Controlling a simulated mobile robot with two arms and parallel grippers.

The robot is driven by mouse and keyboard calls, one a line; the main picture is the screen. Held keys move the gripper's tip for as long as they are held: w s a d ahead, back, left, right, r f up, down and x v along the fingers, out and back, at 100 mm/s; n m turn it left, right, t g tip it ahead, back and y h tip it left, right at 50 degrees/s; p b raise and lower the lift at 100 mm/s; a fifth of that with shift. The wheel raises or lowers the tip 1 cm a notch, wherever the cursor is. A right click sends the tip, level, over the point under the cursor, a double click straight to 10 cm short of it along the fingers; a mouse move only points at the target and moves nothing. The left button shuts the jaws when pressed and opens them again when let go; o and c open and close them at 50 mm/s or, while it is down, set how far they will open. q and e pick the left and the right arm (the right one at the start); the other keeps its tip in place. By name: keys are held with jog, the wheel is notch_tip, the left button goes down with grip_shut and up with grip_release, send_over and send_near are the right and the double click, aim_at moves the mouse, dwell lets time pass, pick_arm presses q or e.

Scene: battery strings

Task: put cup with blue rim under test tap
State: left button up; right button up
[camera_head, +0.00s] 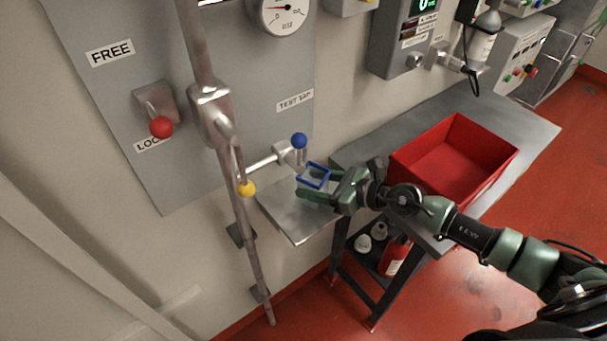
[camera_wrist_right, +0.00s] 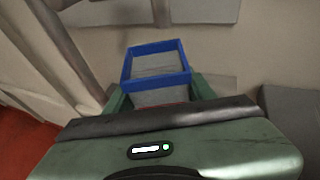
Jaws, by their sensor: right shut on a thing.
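The cup with blue rim (camera_head: 314,176) is square and see-through or grey-walled, held in my right gripper (camera_head: 318,184). In the right wrist view the cup's blue rim (camera_wrist_right: 156,80) stands ahead of the green fingers, which are shut on its sides. The test tap (camera_head: 285,155) sticks out from the grey panel, with a blue-knobbed lever (camera_head: 299,141) on top. The cup is beside the tap's outlet in the head view, above a small metal shelf (camera_head: 291,230). Whether it is directly under the outlet I cannot tell. My left gripper is not in view.
A vertical pipe with a yellow-knobbed lever (camera_head: 246,188) stands left of the shelf. A red-knobbed lever (camera_head: 161,127) is on the panel. A red bin (camera_head: 484,188) sits on the grey bench (camera_head: 539,130) at right. A red bottle (camera_head: 394,258) stands below.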

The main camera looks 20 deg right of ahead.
aim_at(306, 179)
jog(key=w, duration=0.2)
jog(key=w+a, duration=0.1)
jog(key=shift+w+a+r, duration=0.15)
jog(key=shift+w+a, duration=0.05)
jog(key=shift+w, duration=0.2)
notch_tip(306, 179, down, 2)
jog(key=shift+b, duration=1)
jog(key=shift+r, duration=0.15)
jog(key=shift+s, duration=0.1)
jog(key=shift+f, duration=0.25)
jog(key=o, duration=1.5)
jog(key=shift+r, duration=0.1)
